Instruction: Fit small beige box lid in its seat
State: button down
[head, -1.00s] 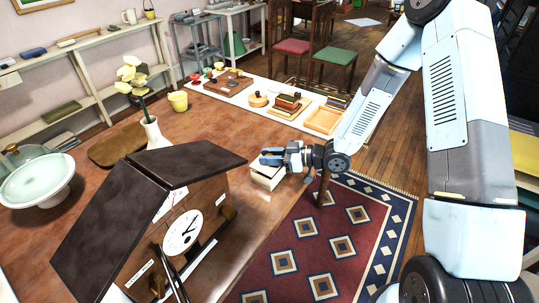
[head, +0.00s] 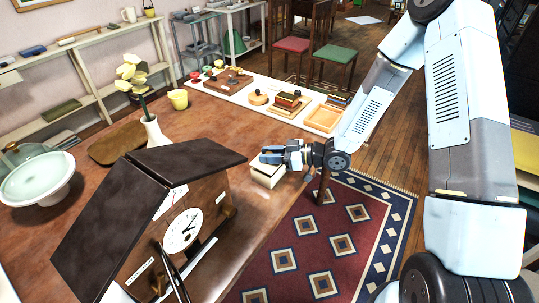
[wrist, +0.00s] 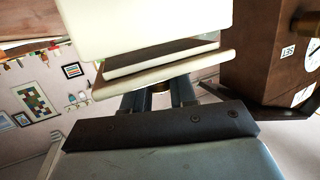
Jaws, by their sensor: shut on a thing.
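The small beige box (head: 267,178) stands near the table's right edge, beneath my gripper (head: 271,156). In the wrist view, which appears upside down, the box (wrist: 145,22) fills the top. The beige lid (wrist: 165,75) is a thin slab on the gripper side of the box, over its mouth. A dark band lies between lid and box, and the lid's edge looks slightly tilted against it. My gripper (wrist: 158,92) is shut at the lid, around a small brass-coloured knob that is mostly hidden. I cannot tell whether lid and box touch.
A dark-roofed clock (head: 185,225) stands close to the left of the box, also seen in the wrist view (wrist: 265,50). A white vase (head: 153,133) and yellow cup (head: 178,99) stand farther back. The tabletop (head: 225,125) behind the box is clear.

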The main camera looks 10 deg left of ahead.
jog(key=shift+f, duration=0.75)
jog(key=c, duration=0.8)
grip_release()
jog(key=d+r, duration=0.1)
jog(key=d, duration=0.8)
jog(key=d+r, duration=0.1)
jog(key=d, duration=0.3)
jog(key=shift+d+r, duration=0.25)
jog(key=shift+r, duration=0.05)
